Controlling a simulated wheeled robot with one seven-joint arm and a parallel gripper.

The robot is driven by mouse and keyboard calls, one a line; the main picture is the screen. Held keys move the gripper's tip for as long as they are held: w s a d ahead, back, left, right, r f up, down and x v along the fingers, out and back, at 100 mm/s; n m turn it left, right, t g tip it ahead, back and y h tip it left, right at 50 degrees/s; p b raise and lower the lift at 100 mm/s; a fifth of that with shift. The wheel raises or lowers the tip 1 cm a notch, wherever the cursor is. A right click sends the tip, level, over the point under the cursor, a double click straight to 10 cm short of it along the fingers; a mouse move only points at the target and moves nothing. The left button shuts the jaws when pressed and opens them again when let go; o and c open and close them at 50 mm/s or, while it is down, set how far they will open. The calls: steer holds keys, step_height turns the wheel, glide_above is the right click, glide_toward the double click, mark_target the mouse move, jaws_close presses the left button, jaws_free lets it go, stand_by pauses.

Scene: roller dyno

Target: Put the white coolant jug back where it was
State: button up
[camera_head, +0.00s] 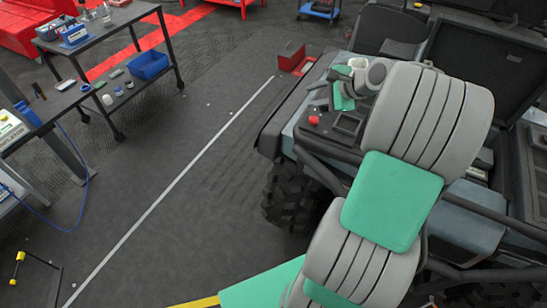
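My arm reaches from the bottom over a dark off-road vehicle (465,215). My gripper (322,92) is small and partly hidden by my own wrist, over the vehicle's front deck. I cannot tell whether its fingers are open or shut. A small pale, whitish shape (358,64) shows just behind my wrist. It may be the white coolant jug, but it is too small and covered to be sure, and I cannot tell whether my gripper touches it. No other clear jug shows.
A red cap (314,120) sits on the deck. A red box (291,55) stands beyond the vehicle's front. A dark workbench (128,20) at upper left holds tools, and a blue bin (148,65) sits below. Open floor with a white line (170,188) lies left of the vehicle.

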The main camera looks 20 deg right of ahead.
steer(key=a+n+g, duration=0.2)
steer(key=a+n, duration=0.3)
steer(key=a, duration=0.5)
steer(key=s+a+f+n+g+h, duration=0.1)
steer(key=s+a+n, duration=0.6)
steer(key=s, duration=0.2)
steer(key=s+a+f+n+g+h, duration=0.1)
steer(key=s+a+n+g+h, duration=0.1)
steer(key=s+a+n, duration=0.4)
steer(key=s+n, duration=0.1)
steer(key=s, duration=0.2)
steer(key=shift+s+a+f+n+g, duration=0.2)
steer(key=shift+a+f+n+g, duration=0.1)
steer(key=shift+a+f, duration=0.05)
